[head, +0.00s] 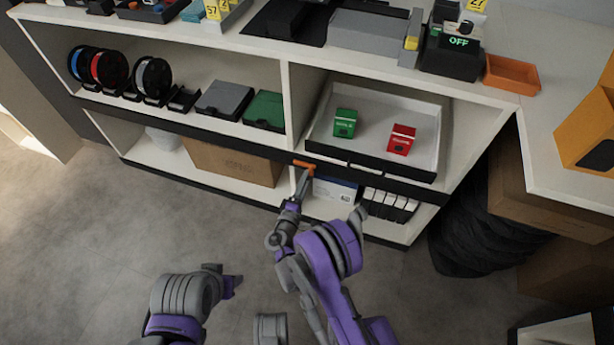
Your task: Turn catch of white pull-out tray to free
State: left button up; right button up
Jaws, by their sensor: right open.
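The white pull-out tray (372,112) sits in the upper right bay of the shelf, with a dark front edge. An orange catch (303,164) lies on the dark front strip by the tray's left front corner. It lies roughly crosswise, and the gripper hides part of it. My right gripper (305,176) is open with its tips at or just below the catch; I cannot tell whether they touch. My left arm is at the lower left, and its end (231,286) is small and unclear, well away from the shelf.
A green box (345,123) and a red box (401,139) stand in the tray. White-labelled black binders (390,205) stand below it. The left bay holds spools (109,69) and flat cases. An orange bin (511,74) sits on the top. Open floor (100,240) lies in front.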

jog(key=p+v, duration=0.1)
jog(key=v, duration=0.6)
jog(key=shift+s, duration=0.35)
jog(key=shift+r, duration=0.1)
